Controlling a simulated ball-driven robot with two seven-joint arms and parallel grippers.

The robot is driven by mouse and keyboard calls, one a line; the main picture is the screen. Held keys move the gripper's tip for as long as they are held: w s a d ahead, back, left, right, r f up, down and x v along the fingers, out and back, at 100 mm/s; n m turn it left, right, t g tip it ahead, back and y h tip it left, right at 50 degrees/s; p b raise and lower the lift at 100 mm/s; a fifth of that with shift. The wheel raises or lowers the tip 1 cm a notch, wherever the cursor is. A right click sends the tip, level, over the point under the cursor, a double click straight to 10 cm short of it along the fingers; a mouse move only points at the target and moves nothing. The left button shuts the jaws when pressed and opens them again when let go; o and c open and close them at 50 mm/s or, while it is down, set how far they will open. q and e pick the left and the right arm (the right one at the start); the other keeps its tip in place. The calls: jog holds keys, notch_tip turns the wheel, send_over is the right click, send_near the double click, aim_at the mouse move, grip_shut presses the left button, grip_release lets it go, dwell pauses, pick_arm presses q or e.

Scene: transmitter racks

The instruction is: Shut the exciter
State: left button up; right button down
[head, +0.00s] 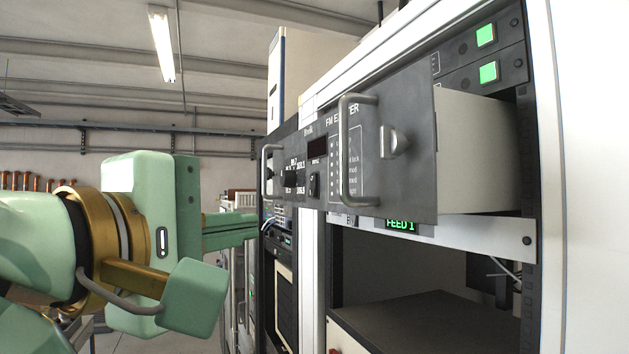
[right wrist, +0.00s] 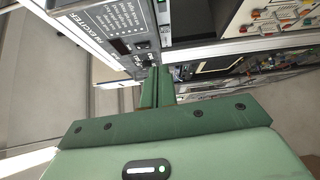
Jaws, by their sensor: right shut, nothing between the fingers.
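The exciter (head: 405,185) is a dark-fronted drawer standing well out of its rack, with its pale grey side (head: 485,150) showing behind the front panel. Its front has two grey handles, a small display and the partly covered lettering "FM EXCITER". My right gripper (head: 256,226) is shut and empty, its green fingers pointing right, by the lower left end of the front panel. In the right wrist view, the shut fingers (right wrist: 158,82) reach to the edge of the exciter panel (right wrist: 115,22); I cannot tell whether they touch it. My left gripper is not in view.
The white rack (head: 570,200) stands at right, with lit green buttons (head: 488,73) above the exciter. A green "FEED 1" display (head: 401,225) and an open bay (head: 410,280) lie below. Another rack stands behind the fingers. Free room lies left of the racks.

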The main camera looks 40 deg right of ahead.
jog(key=r+t, duration=0.1)
jog(key=b, duration=0.5)
send_near(323, 209)
jog(key=w, duration=0.3)
jog(key=shift+y, duration=0.3)
jog(key=d, duration=0.2)
jog(key=d+p, duration=0.1)
jog(key=d, duration=0.1)
jog(key=shift+r, duration=0.35)
jog(key=shift+s+d+f, duration=0.1)
jog(key=shift+s+d, duration=0.1)
jog(key=shift+d, duration=0.35)
